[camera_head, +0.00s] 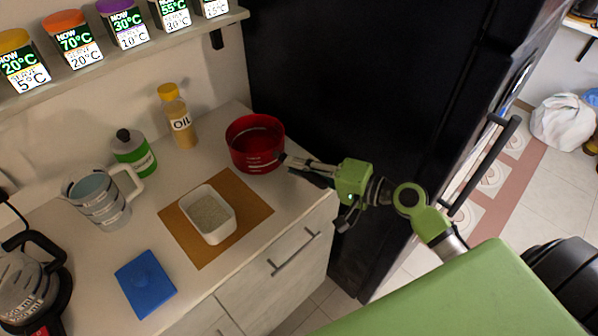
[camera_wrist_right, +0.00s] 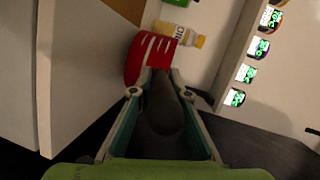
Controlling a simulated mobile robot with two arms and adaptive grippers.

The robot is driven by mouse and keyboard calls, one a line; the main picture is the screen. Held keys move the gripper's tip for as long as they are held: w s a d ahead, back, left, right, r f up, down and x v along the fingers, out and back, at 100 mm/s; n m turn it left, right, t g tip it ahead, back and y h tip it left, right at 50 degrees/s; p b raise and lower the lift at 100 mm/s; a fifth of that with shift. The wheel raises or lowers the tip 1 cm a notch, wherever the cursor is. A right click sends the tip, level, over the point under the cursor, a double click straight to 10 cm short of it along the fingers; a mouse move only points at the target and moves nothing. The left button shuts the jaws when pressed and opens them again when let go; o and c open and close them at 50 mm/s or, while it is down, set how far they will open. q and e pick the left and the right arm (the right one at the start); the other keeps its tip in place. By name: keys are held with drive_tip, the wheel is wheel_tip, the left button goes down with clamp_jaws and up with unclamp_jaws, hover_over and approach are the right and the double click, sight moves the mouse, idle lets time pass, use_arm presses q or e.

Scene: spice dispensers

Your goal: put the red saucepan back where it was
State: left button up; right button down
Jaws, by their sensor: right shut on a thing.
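The red saucepan (camera_head: 255,143) stands at the back right of the counter, beside the black fridge. Its inside is dark red and looks empty. My right gripper (camera_head: 284,161) reaches in from the right and is shut on the saucepan's dark handle, which the fingers partly hide. In the right wrist view the handle lies between the fingers of the gripper (camera_wrist_right: 160,78), with the red saucepan (camera_wrist_right: 140,55) just beyond. Whether the saucepan rests on the counter or is slightly lifted, I cannot tell. My left gripper is not in view.
Left of the saucepan are an oil bottle (camera_head: 178,117), a green-labelled bottle (camera_head: 133,153) and a measuring jug (camera_head: 100,197). A white dish (camera_head: 209,213) stands on a brown mat (camera_head: 251,205). The fridge (camera_head: 345,90) bounds the right.

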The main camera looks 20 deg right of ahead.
drive_tip(key=shift+f, duration=0.85)
drive_tip(key=shift+f, duration=0.2)
drive_tip(key=c, duration=1.9)
unclamp_jaws()
